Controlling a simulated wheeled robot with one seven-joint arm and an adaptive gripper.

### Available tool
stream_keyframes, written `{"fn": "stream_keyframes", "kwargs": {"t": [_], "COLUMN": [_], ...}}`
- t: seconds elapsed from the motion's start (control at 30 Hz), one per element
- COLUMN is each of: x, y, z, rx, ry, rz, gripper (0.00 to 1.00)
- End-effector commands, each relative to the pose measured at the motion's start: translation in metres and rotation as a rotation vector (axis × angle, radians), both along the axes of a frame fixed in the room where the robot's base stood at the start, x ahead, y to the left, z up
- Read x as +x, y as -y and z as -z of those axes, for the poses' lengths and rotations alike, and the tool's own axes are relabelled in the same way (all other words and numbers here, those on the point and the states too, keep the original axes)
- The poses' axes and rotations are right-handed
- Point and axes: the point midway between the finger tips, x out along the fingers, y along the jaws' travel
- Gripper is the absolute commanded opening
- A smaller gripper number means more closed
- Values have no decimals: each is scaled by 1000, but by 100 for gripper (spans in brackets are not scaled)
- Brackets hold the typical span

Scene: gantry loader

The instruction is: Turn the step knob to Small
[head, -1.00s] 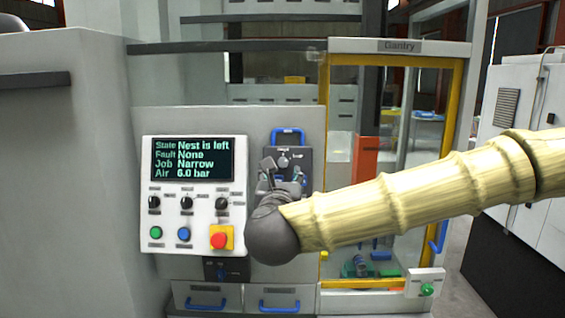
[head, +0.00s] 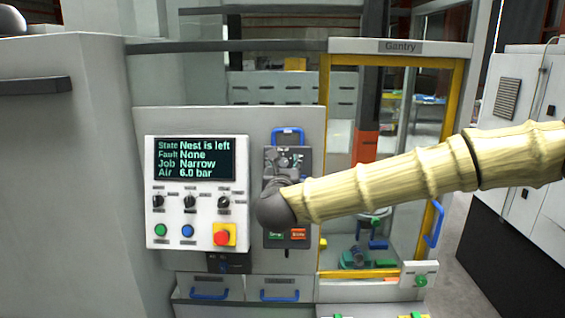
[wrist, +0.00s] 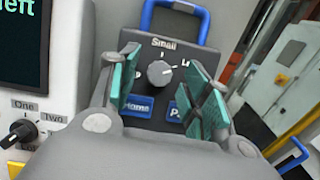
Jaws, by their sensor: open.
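The step knob (wrist: 161,73) is a small grey dial on a dark pendant (wrist: 205,55) in the wrist view. The label "Small" (wrist: 164,43) is above it, and a label beginning with "L" is at its right, partly hidden. The knob's pale mark appears to point right, towards the "L" label. My gripper (wrist: 162,90) is open, with its green-padded fingers on either side of the knob in the picture; contact cannot be told. In the head view the pendant (head: 271,160) hangs right of the screen, partly hidden by my arm.
A white panel (head: 190,245) with a screen (head: 193,159), black knobs, green and blue buttons and a red stop button (head: 222,238) is just left of the pendant. Blue "Home" (wrist: 137,106) and another blue button sit below the knob. A yellow-framed door (head: 324,150) is at right.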

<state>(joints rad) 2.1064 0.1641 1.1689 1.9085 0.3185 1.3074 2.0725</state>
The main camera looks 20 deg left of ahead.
Motion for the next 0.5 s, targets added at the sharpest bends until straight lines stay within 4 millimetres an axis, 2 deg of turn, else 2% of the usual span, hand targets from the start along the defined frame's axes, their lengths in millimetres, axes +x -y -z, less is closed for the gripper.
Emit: {"fn": "stream_keyframes", "kwargs": {"t": [0.23, 0.27, 0.5], "x": [1, 1, 1], "y": [0, 0, 0], "z": [0, 0, 0], "rx": [0, 0, 0], "ry": [0, 0, 0], "rz": [0, 0, 0], "gripper": [48, 44, 1]}}
